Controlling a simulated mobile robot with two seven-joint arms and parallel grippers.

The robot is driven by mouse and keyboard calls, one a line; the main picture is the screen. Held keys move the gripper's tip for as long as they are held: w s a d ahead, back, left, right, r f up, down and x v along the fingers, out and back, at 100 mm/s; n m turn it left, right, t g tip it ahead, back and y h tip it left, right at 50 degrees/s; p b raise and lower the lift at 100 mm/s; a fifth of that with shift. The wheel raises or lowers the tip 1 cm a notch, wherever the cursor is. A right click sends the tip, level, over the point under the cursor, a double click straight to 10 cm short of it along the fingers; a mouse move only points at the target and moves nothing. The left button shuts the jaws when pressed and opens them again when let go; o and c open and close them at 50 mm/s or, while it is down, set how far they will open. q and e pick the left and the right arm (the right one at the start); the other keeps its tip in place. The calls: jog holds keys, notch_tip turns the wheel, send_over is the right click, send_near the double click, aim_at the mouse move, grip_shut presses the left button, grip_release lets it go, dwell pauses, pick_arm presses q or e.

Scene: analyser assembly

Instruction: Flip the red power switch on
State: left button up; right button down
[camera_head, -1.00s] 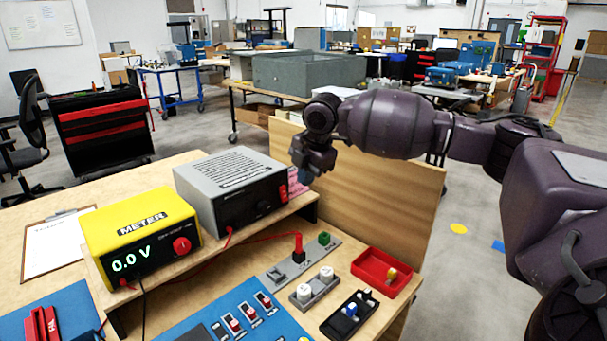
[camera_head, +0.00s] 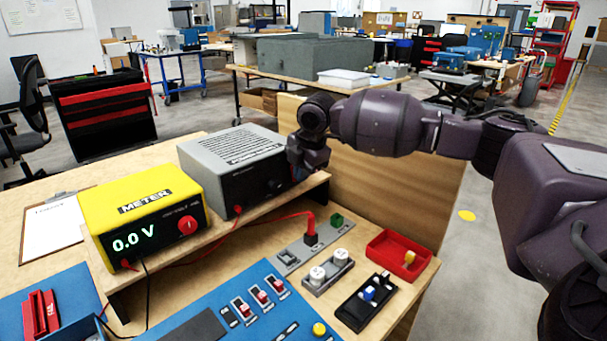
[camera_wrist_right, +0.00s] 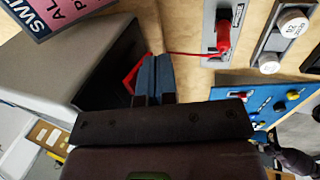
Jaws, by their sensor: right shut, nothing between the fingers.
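The grey power supply box (camera_head: 232,165) stands on the wooden shelf, its dark front facing right and toward me. Its red power switch is hidden behind my right gripper (camera_head: 300,176) in the head view. In the right wrist view, part of the red switch (camera_wrist_right: 131,78) shows on the dark front panel, right beside the fingertips. My right gripper (camera_wrist_right: 153,62) is shut and empty, with its fingertips at the panel; I cannot tell whether they touch the switch. The yellow meter (camera_head: 146,216) reads 0.0 V. My left gripper is out of view.
A wooden panel (camera_head: 390,190) stands behind the bench's right side. A red lead (camera_head: 309,222) stands upright in a grey terminal strip. A red tray (camera_head: 398,255), white knobs and a blue switch panel (camera_head: 235,310) lie in front of the shelf.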

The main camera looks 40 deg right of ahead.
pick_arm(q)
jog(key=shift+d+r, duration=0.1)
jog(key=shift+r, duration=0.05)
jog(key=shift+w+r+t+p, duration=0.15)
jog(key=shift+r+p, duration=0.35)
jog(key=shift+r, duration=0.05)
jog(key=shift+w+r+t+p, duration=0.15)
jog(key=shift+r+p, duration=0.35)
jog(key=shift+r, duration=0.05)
pick_arm(e)
jog(key=shift+w+r+t, duration=0.25)
jog(key=shift+r+t, duration=0.35)
jog(key=shift+r, duration=0.2)
jog(key=shift+f, duration=0.15)
pick_arm(q)
jog(key=p, duration=0.1)
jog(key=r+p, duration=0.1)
jog(key=p, duration=0.1)
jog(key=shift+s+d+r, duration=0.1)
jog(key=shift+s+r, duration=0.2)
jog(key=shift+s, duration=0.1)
pick_arm(e)
jog(key=v, duration=1.1)
